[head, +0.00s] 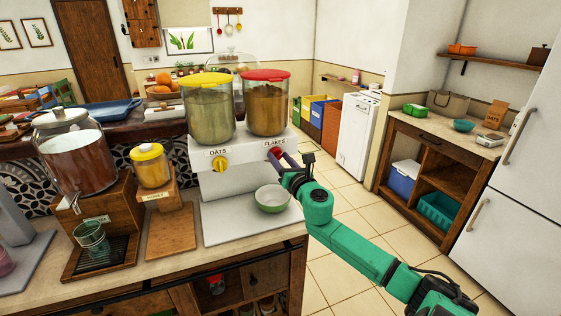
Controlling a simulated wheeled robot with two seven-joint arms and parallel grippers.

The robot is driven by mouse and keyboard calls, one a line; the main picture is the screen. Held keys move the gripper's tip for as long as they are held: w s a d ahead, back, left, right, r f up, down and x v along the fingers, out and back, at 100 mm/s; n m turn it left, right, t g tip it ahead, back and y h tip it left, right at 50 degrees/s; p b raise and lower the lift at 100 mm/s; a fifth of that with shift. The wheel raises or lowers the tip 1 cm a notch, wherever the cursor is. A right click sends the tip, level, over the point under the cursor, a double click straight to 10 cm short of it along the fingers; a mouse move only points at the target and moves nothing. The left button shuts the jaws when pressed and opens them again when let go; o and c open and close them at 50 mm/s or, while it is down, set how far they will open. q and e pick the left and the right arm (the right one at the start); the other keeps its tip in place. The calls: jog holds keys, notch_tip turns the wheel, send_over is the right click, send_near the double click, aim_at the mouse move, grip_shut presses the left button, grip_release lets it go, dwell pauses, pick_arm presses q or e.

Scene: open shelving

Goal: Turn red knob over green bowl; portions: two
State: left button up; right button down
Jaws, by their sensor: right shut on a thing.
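A two-part dispenser (235,157) stands on the counter, with a yellow-lidded OATS container (209,112) and a red-lidded FLAKES container (265,108). The red knob (274,152) is on its front below the FLAKES label, mostly hidden by my right gripper (281,157). That gripper is shut on the red knob, its green arm coming in from the lower right. The yellow knob (220,164) is under the OATS label. The green bowl (272,206) sits upright on the dispenser's pale base, below the red knob's side. I cannot make out any flakes in it. My left gripper is not in view.
To the left are a honey jar (151,166) on a wooden stand, a large glass drink dispenser (76,155) and a green glass (91,238) on its drip tray. The counter's right edge is close to the bowl. The floor (345,220) to the right is clear.

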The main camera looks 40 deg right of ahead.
jog(key=m, duration=0.5)
jog(key=shift+f, duration=0.1)
jog(key=shift+a+m+h+b, duration=0.1)
jog(key=shift+m+h+b, duration=0.35)
jog(key=shift+m, duration=1.65)
jog(key=shift+c, duration=1.6)
grip_release()
jog(key=shift+w, duration=0.1)
jog(key=b+v, duration=0.2)
jog(key=v, duration=1.2)
jog(key=shift+s+a+b, duration=0.15)
jog(key=shift+s+b, duration=0.15)
jog(key=shift+f, duration=0.1)
